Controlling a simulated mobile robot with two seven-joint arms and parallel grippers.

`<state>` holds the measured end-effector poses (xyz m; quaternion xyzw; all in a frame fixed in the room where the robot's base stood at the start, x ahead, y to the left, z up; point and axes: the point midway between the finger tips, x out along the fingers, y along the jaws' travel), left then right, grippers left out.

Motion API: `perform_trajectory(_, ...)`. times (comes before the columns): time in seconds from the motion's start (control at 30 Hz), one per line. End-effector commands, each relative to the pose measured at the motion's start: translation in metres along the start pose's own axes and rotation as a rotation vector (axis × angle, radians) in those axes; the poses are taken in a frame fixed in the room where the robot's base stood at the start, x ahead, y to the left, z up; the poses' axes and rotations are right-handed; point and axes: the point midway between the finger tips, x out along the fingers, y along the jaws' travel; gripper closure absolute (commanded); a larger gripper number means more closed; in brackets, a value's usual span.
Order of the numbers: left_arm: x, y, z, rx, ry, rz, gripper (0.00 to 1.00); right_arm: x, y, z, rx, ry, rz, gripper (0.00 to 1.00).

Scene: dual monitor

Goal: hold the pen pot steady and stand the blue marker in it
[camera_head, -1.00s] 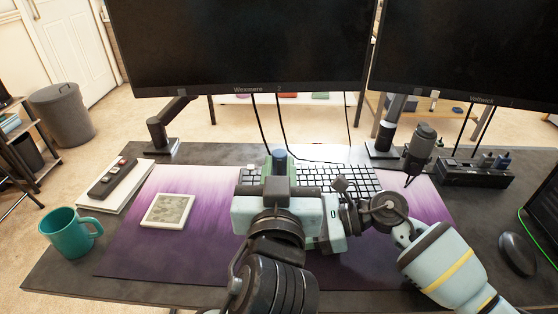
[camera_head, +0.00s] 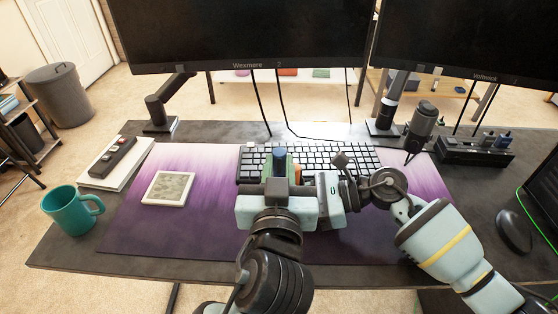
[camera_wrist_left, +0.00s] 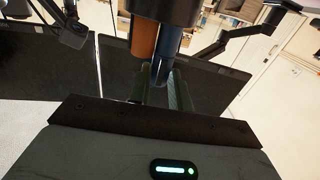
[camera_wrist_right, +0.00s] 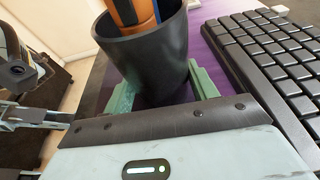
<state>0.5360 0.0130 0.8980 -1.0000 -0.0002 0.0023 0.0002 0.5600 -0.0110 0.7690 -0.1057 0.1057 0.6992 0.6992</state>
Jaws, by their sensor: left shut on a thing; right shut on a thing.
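My left gripper (camera_head: 279,172) is shut on the blue marker (camera_head: 279,153), which is upright. In the left wrist view the marker (camera_wrist_left: 167,45) runs between the fingers beside an orange pen (camera_wrist_left: 143,40). Its far end meets the dark pen pot (camera_wrist_left: 155,6); I cannot tell how deep it is inside. In the right wrist view the black pot (camera_wrist_right: 158,55) is held between the green fingers of my right gripper (camera_wrist_right: 165,90), with an orange item (camera_wrist_right: 125,12) standing in it. In the head view my left gripper hides most of the pot.
A keyboard (camera_head: 345,157) lies just behind the grippers on a purple mat (camera_head: 130,215). A teal mug (camera_head: 70,212), a framed picture (camera_head: 167,188) and a remote (camera_head: 113,157) are at left. A microphone (camera_head: 420,125) and mouse (camera_head: 513,232) are at right. Two monitors (camera_head: 240,30) stand behind.

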Motion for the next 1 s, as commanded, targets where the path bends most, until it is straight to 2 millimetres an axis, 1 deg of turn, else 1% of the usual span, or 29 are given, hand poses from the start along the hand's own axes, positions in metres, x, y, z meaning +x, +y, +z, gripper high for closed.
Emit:
perform_trajectory(0.13,0.0,-0.0001,0.0031,0.0,-0.001,0.0,1.0,0.0,0.0,0.0,0.0,0.0,0.0,0.55)
perform_trajectory(0.47,0.0,0.0,0.0036,0.0,0.0,0.0,1.0,0.0,0.0,0.0,0.0,0.0,0.0,0.55)
perform_trajectory(0.5,0.0,0.0,0.0036,0.0,0.0,0.0,0.75,0.0,0.0,0.0,0.0,0.0,0.0,0.55)
perform_trajectory(0.67,0.0,0.0,0.0035,0.0,0.0,0.0,0.55,0.0,0.0,0.0,0.0,0.0,0.0,0.55)
perform_trajectory(1.0,0.0,0.0,0.0035,0.0,0.0,0.0,0.55,0.0,0.0,0.0,0.0,0.0,0.0,0.55)
